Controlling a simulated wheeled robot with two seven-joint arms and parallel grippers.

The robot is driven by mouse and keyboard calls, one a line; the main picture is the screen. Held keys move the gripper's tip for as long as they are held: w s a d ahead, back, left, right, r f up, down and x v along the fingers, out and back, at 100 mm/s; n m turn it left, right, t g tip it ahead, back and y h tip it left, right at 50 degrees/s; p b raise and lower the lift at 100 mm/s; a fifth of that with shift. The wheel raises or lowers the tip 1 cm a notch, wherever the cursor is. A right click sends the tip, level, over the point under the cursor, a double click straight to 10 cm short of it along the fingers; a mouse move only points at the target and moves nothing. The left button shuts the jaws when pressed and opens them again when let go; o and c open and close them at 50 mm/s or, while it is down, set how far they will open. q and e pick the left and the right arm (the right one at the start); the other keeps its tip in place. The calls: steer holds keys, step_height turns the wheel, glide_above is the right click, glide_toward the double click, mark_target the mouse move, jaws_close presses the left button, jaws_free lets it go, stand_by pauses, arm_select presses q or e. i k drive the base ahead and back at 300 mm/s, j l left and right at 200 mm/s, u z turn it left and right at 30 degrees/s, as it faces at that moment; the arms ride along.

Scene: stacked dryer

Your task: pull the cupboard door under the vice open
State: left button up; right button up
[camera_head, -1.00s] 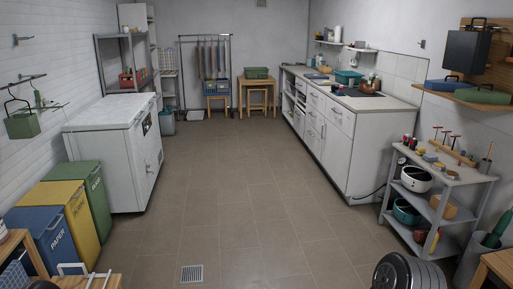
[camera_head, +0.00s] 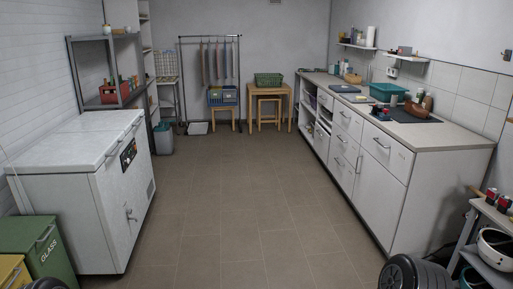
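The white counter unit (camera_head: 425,205) runs along the right wall. A brown-red object (camera_head: 418,104) stands on its worktop near the front end; it is too small to tell for sure that it is the vice. Below this end are a drawer front (camera_head: 386,150) with a bar handle and a taller white cupboard door (camera_head: 376,200) with an upright handle (camera_head: 359,163) near its left edge. The door looks shut, flush with the unit's front.
A grey shelf trolley (camera_head: 487,225) stands at right, near the counter's front end. The tiled floor (camera_head: 240,210) between is clear.

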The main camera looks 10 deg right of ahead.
mark_target(377, 195)
steer(key=i+l+z, duration=0.25)
steer(key=i, duration=0.4)
steer(key=i+z, duration=0.25)
steer(key=i, duration=0.4)
steer(key=i+j+z, duration=0.25)
steer(key=i, duration=0.45)
steer(key=i+j+z, duration=0.25)
steer(key=i, duration=0.4)
steer(key=i+j+z, duration=0.25)
steer(key=i+z, duration=0.25)
steer(key=i, duration=0.2)
steer(key=i+j+z, duration=0.45)
steer(key=i, duration=0.2)
steer(key=i+j+z, duration=0.5)
steer(key=j, duration=0.3)
steer(key=i, duration=0.05)
